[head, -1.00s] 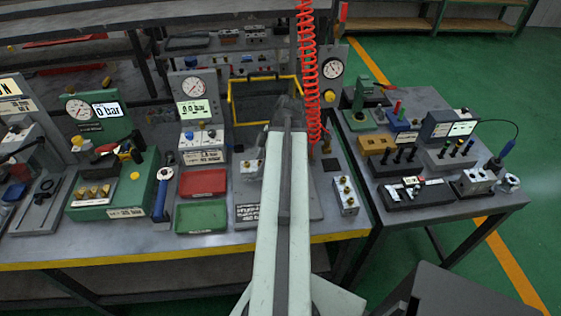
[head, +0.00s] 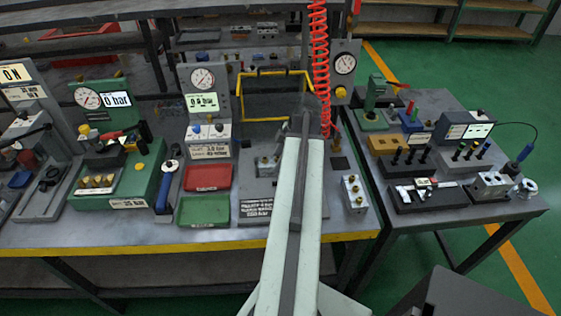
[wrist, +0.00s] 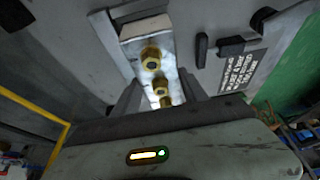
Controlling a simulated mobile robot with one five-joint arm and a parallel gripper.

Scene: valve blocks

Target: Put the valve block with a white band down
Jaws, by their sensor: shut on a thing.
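The valve block with a white band (wrist: 150,60) is a grey metal block with several brass fittings in a row; the pale band crosses its far end in the wrist view. My gripper (wrist: 160,92) is shut on it, one dark finger on each side. The block is at a grey plate with a printed label (wrist: 240,70); I cannot tell whether it touches the plate. In the head view my own arm covers the gripper, and I cannot make out the held block clearly.
Another block with brass fittings (head: 353,193) stands right of my arm on the bench. A red tray (head: 208,177) and a green tray (head: 205,211) lie to the left. A yellow frame (head: 243,98) and a coiled red hose (head: 318,70) are behind. A side table (head: 440,210) stands right.

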